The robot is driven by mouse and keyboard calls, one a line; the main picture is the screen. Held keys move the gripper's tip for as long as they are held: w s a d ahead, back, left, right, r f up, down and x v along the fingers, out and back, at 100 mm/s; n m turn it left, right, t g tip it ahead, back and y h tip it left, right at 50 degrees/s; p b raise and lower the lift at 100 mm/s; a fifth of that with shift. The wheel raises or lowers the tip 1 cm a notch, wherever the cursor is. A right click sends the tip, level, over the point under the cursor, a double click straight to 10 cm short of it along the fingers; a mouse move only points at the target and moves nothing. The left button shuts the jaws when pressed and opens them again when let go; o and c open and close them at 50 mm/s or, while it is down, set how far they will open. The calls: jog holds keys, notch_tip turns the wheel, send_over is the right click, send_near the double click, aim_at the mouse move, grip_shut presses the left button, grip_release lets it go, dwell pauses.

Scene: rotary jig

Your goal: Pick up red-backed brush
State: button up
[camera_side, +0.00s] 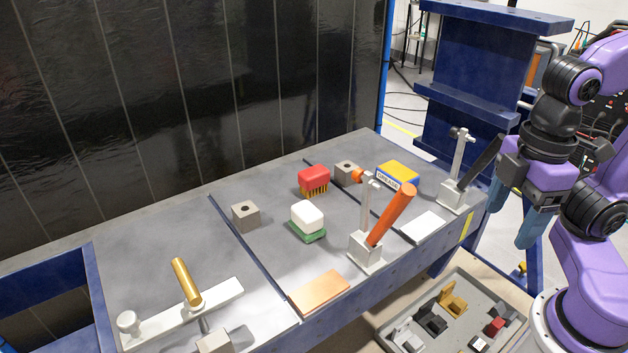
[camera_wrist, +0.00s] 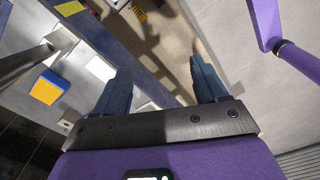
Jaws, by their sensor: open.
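The red-backed brush (camera_side: 314,178) sits on the middle panel of the grey bench in the side view, red back up and yellow bristles down. My gripper (camera_side: 516,213) is at the right of the side view, fingers pointing down, well to the right of the brush and off the bench's right end. In the wrist view my gripper (camera_wrist: 162,82) shows its two blue fingers spread apart with nothing between them. The red-backed brush is not visible in the wrist view.
An orange-handled clamp (camera_side: 391,215), a yellow-blue box (camera_side: 398,174) and another upright clamp (camera_side: 459,175) stand towards my gripper. A parts tray (camera_side: 455,315) lies below the bench.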

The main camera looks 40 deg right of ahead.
notch_tip(320, 180, up, 13)
jog(key=m, duration=3.1)
send_over(314, 171)
jog(key=f, duration=1.7)
jog(key=shift+s+a+f, duration=0.1)
jog(key=shift+a+f, duration=0.05)
jog(key=shift+a, duration=0.1)
jog(key=shift+d+f, duration=0.15)
jog(key=shift+f, duration=1.35)
jog(key=shift+d+f, duration=0.1)
jog(key=shift+f, duration=1.35)
jog(key=c, duration=1.2)
jog(key=shift+o, duration=0.2)
